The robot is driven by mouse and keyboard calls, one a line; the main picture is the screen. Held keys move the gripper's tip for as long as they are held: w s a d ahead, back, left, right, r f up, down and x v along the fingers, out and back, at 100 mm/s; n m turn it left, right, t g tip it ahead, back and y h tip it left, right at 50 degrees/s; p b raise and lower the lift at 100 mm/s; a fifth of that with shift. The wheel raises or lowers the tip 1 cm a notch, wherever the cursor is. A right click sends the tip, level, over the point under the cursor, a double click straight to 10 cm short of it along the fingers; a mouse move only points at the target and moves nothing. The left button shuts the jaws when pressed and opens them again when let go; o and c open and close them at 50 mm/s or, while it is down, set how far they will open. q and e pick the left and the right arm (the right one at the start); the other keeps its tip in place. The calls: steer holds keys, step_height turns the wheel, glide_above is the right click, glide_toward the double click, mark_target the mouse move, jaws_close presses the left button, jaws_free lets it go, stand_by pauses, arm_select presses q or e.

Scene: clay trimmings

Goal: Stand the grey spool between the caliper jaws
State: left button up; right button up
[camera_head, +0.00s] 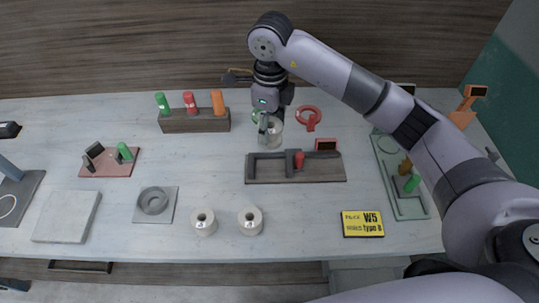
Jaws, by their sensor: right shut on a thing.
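The caliper (325,172) is a dark board with upright grey jaws and a red knob, lying at the middle of the table. My right gripper (269,121) reaches down from above, behind the caliper's left part. It is shut on the grey spool (272,136), which is partly hidden by the fingers. The spool is apart from the jaws, behind them in this view; I cannot tell its exact height above the table. Two pale spools, a left one (203,222) and a right one (250,221), stand near the front. My left gripper is not in view.
A rack (195,125) with green, red and orange handles stands behind left. A red ring tool (309,117) lies behind the caliper. A green tray (408,207) is at right. Free table lies between the pale spools and the card.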

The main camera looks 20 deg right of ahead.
step_height(320, 180, down, 8)
steer(key=shift+w+r+p, duration=0.1)
steer(key=shift+w+p, duration=0.05)
steer(key=shift+p, duration=0.7)
steer(key=shift+c, duration=0.2)
steer(key=shift+f, duration=0.65)
step_height(320, 180, down, 4)
steer(key=shift+p, duration=0.6)
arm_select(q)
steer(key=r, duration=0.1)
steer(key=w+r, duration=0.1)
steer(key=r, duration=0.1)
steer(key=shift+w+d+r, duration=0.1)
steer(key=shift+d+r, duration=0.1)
arm_select(e)
steer(key=shift+f, duration=0.15)
steer(key=o, duration=1.4)
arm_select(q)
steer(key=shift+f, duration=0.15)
